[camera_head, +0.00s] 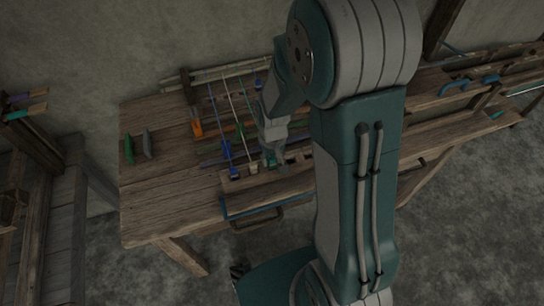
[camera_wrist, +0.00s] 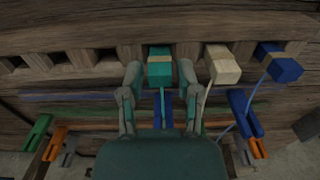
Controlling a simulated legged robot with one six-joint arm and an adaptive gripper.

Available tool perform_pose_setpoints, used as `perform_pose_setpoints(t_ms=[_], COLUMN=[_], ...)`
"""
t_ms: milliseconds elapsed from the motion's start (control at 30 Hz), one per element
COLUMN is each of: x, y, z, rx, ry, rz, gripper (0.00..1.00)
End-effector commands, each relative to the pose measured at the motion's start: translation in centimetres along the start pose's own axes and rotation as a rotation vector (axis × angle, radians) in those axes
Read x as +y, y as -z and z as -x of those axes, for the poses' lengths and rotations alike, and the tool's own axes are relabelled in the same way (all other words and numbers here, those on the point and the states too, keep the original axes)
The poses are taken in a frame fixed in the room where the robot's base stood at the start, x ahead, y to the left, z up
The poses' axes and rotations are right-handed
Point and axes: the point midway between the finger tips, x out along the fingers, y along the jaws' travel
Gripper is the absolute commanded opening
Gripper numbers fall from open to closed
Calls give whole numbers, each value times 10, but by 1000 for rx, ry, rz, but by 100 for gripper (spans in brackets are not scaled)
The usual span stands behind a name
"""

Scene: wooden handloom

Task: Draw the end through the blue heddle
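In the wrist view, a teal block (camera_wrist: 160,70) with a brown band sits at the slotted beam, a thin teal cord running from it toward my gripper. My gripper (camera_wrist: 160,72) has one finger on each side of this block, with a narrow gap showing on both sides. Blue pieces (camera_wrist: 244,112) stand to the right, and another blue piece shows between my fingers, partly behind the cord. I cannot tell for certain which is the blue heddle.
A cream block (camera_wrist: 222,66) and a blue block (camera_wrist: 284,69) sit right of the teal one, with cords. Green (camera_wrist: 38,131) and orange (camera_wrist: 55,143) pieces stand at left. The wooden bench (camera_head: 160,195) is bare at its front left. A dark rack (camera_head: 30,140) stands further left.

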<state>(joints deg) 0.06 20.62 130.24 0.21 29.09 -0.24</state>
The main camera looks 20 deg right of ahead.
Motion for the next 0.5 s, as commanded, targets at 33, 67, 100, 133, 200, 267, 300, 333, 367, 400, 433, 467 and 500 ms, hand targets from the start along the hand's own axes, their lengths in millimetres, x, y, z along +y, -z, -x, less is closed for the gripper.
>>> perform_pose_setpoints(t_ms=[33,67,100,133,200,267,300,333,367,400,433,467,500], x=[0,0,0,0,0,0,0,0,0,0,0,0,0], y=[0,0,0,0,0,0,0,0,0,0,0,1,1], z=[0,0,0,0,0,0,0,0,1,2,4,6,10], rx=[0,0,0,0,0,0,0,0,0,1,1,2,4], ry=[0,0,0,0,0,0,0,0,0,0,0,0,0], rz=[0,0,0,0,0,0,0,0,0,0,0,0,0], gripper=[67,67,67,67,67,67,67,67,67,67,67,67,67])
